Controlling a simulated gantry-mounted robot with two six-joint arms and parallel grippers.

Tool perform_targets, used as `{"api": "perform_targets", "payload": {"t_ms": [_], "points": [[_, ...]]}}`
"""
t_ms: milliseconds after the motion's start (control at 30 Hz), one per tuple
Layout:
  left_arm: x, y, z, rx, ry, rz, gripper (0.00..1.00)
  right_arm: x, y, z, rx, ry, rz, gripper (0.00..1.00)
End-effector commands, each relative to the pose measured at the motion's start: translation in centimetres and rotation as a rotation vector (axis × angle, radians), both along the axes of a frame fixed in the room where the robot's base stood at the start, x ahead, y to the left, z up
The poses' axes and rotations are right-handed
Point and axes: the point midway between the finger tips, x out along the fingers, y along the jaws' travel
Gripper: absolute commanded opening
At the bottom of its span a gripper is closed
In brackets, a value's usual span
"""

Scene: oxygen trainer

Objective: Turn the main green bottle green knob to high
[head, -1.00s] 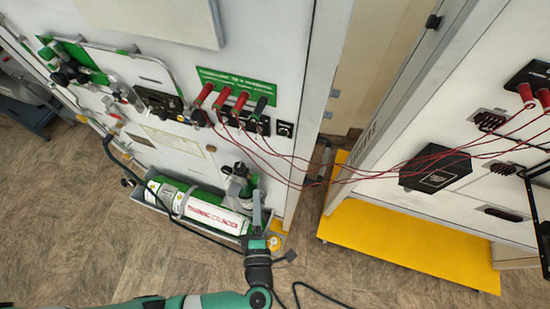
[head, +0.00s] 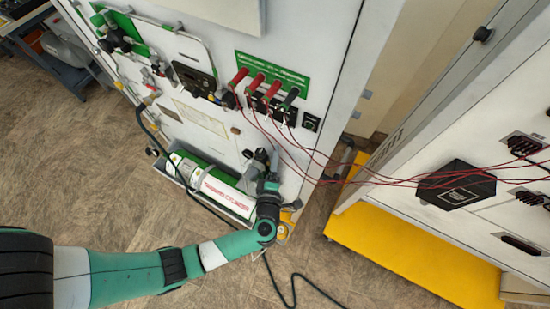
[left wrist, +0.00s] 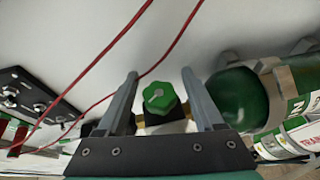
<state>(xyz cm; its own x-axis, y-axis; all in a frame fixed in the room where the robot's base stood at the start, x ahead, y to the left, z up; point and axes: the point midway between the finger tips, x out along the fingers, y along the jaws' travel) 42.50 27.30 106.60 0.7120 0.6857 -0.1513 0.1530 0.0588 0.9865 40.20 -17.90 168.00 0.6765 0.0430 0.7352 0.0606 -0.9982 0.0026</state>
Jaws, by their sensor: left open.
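The main bottle is a green and white cylinder (head: 215,187) lying in a tray low on the white panel, with red lettering on its side. In the left wrist view its green rounded end (left wrist: 240,98) is at the right. The green knob (left wrist: 159,97), with a pale mark on its face, shows between the fingers of my left gripper (left wrist: 160,85). The gripper is open, and the knob appears clear of both fingers. In the head view my left gripper (head: 268,165) is at the cylinder's right end and hides the knob. My right gripper is not in view.
Red cables (head: 330,172) run from the plugs (head: 265,88) above to the right cabinet, and pass behind the fingers in the wrist view. A black box (head: 455,184) hangs on that cabinet. A yellow base (head: 420,255) stands at right.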

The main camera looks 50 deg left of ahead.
Motion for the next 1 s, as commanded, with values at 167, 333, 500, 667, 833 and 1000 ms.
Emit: {"api": "perform_targets", "payload": {"t_ms": [167,333,500,667,833,1000], "points": [[0.23,0.23,-0.04,0.0,0.0,0.0,0.69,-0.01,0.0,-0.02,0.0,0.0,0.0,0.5],[0.2,0.21,-0.03,0.0,0.0,0.0,0.58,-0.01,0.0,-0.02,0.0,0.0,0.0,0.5],[0.19,0.2,-0.03,0.0,0.0,0.0,0.27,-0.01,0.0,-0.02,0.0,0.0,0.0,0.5],[0.19,0.19,-0.03,0.0,0.0,0.0,0.0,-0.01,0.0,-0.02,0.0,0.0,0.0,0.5],[0.18,0.19,-0.05,0.001,-0.001,0.0,0.0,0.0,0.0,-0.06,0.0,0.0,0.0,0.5],[0.19,0.19,-0.24,0.007,-0.019,0.0,0.0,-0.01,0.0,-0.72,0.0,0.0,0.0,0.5]]}}
